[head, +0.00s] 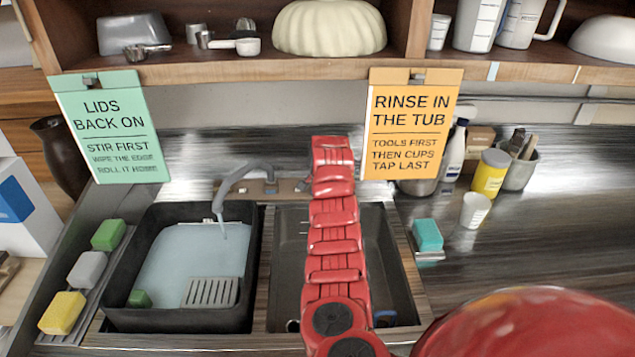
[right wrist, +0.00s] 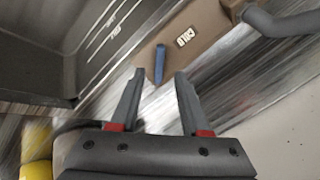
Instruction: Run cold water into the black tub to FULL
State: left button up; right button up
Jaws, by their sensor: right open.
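The black tub (head: 120,318) stands in the left basin and holds pale blue water (head: 190,255), its surface below the rim. The grey tap spout (head: 218,203) hangs over it, with a thin pale streak below that looks like running water. In the right wrist view, the blue cold lever (right wrist: 160,62) stands by a "COLD" label (right wrist: 185,37) on the tap base (right wrist: 205,30). My right gripper (right wrist: 159,74) is open, the lever between or just beyond its fingertips; contact cannot be told. My red right arm hides most of this in the head view. My left gripper is out of view.
A slotted grey tool (head: 210,292) and a green sponge (head: 139,299) are in the tub. The right basin (head: 385,260) lies under my arm. Sponges (head: 87,270) line the left edge. Two hanging signs (head: 110,125) (head: 412,120) flank the tap. A white cup (head: 475,210) stands right.

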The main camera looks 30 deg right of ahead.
jog(key=shift+p+x, duration=0.45)
jog(key=shift+x, duration=2)
jog(key=shift+s+f, duration=0.1)
grip_shut()
